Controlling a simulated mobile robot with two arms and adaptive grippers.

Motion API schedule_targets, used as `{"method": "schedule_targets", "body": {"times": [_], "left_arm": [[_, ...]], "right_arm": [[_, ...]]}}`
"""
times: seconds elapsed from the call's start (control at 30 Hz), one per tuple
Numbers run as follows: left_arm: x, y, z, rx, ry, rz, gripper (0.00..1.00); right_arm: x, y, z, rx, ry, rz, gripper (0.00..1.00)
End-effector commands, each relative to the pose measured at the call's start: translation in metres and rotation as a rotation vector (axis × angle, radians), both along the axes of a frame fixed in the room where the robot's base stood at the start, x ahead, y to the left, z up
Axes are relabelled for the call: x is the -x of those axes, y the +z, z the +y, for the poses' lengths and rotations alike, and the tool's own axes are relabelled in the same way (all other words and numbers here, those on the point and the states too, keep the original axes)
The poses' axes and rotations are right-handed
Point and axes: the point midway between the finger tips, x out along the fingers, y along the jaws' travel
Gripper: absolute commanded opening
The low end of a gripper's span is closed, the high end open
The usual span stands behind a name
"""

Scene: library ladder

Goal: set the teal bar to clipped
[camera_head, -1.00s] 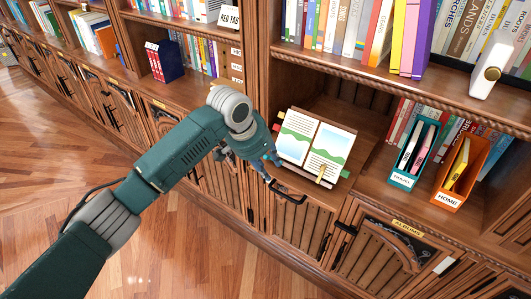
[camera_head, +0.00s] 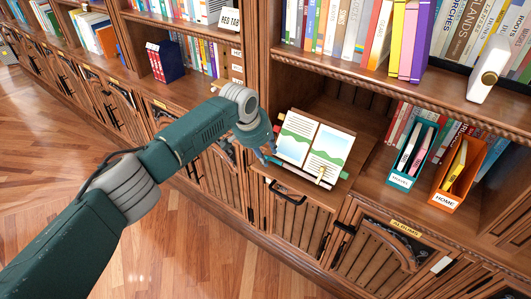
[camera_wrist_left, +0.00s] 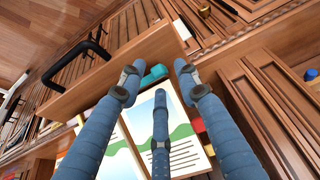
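An open book (camera_head: 311,146) with green-hill pictures lies on a pulled-out shelf board. In the left wrist view its pages (camera_wrist_left: 160,112) are below my fingers. A short teal bar (camera_wrist_left: 155,74) shows there at the book's edge, between two of my fingers; I cannot tell whether it touches them. In the head view the teal bar is hard to make out by the gripper. My left gripper (camera_head: 264,150) is beside the book's left edge. In the wrist view its three blue fingers (camera_wrist_left: 160,90) are spread open, with nothing held. My right gripper is not in view.
A gold clip (camera_head: 322,174) sits at the book's lower edge. A black handle (camera_head: 287,198) is on the front below the book. A teal box (camera_head: 408,180) and an orange box (camera_head: 447,201) stand to the right. The upper shelf overhangs behind.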

Motion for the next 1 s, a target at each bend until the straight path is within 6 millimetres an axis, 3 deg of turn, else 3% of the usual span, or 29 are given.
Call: {"method": "schedule_targets", "body": {"times": [0.43, 0.6, 1.0], "left_arm": [[-0.0031, -0.0098, -0.0018, -0.001, -0.001, -0.001, 0.33], [-0.0032, -0.0097, -0.0013, -0.002, 0.0, -0.001, 0.0], [-0.0038, -0.0085, 0.0, -0.028, -0.018, -0.017, 0.0]], "right_arm": [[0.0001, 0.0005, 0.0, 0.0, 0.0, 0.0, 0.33], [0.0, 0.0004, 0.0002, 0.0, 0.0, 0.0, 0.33], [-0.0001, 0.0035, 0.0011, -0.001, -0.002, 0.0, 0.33]]}}
